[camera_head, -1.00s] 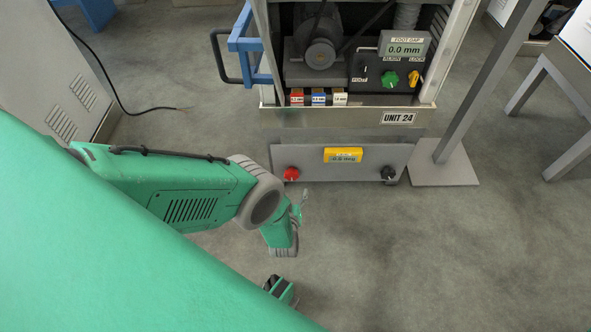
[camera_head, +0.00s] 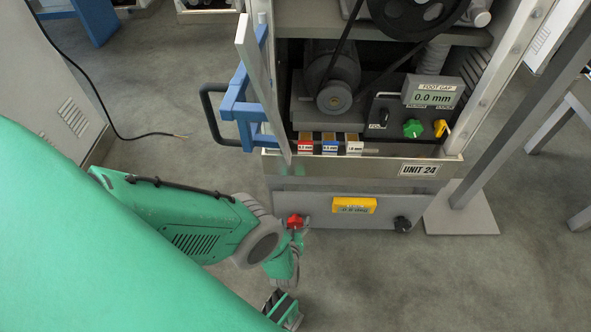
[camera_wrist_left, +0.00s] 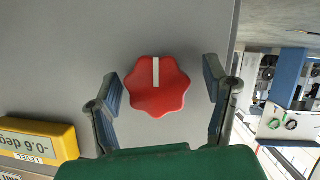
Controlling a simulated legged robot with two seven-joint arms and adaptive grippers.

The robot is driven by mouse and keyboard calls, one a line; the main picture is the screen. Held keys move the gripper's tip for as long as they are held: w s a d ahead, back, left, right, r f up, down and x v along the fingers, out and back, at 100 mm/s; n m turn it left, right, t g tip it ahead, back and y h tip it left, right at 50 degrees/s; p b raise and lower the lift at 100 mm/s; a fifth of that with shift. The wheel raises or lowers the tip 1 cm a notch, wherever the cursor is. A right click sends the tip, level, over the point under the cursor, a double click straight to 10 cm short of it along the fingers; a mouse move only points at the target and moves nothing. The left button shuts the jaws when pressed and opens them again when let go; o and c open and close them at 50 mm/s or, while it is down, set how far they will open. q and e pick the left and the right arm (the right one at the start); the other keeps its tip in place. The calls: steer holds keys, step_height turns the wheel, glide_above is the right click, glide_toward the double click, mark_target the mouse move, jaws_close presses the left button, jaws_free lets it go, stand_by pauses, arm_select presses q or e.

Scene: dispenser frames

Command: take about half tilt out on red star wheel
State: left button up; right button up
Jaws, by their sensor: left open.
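The red star wheel (camera_head: 295,221) is on the left of the grey lower panel (camera_head: 335,213) below the UNIT 24 cabinet. In the left wrist view the red wheel (camera_wrist_left: 157,86) has a white mark and sits between the two open fingers of my left gripper (camera_wrist_left: 166,92), clear of both. In the head view my left gripper (camera_head: 297,236) is beside the wheel, its fingers partly hidden by my arm. The yellow level display (camera_head: 354,206) on the panel shows also in the left wrist view (camera_wrist_left: 38,140), upside down, reading about -0.6 deg.
A black knob (camera_head: 402,224) is on the panel's right. Above stand a FOOT GAP display (camera_head: 433,92), a green star knob (camera_head: 413,128), a yellow knob (camera_head: 440,128) and three labelled shim blocks (camera_head: 330,143). A blue bracket (camera_head: 240,108) juts out left. Floor in front is clear.

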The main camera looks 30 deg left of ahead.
arm_select(q)
steer(key=shift+a, duration=0.15)
steer(key=shift+c, duration=0.8)
steer(key=shift+f, duration=0.1)
steer(key=c, duration=1)
steer(key=shift+s+d+r, duration=0.1)
steer(key=shift+d+r, duration=0.1)
steer(key=shift+d, duration=0.25)
steer(key=shift+a, duration=0.1)
steer(key=shift+a+f+m, duration=0.1)
steer(key=shift+m, duration=0.3)
steer(key=shift+s+d+m+g+y, duration=0.15)
steer(key=shift+m+g+y, duration=0.35)
steer(key=shift+m+y, duration=0.55)
steer(key=shift+m, duration=0.45)
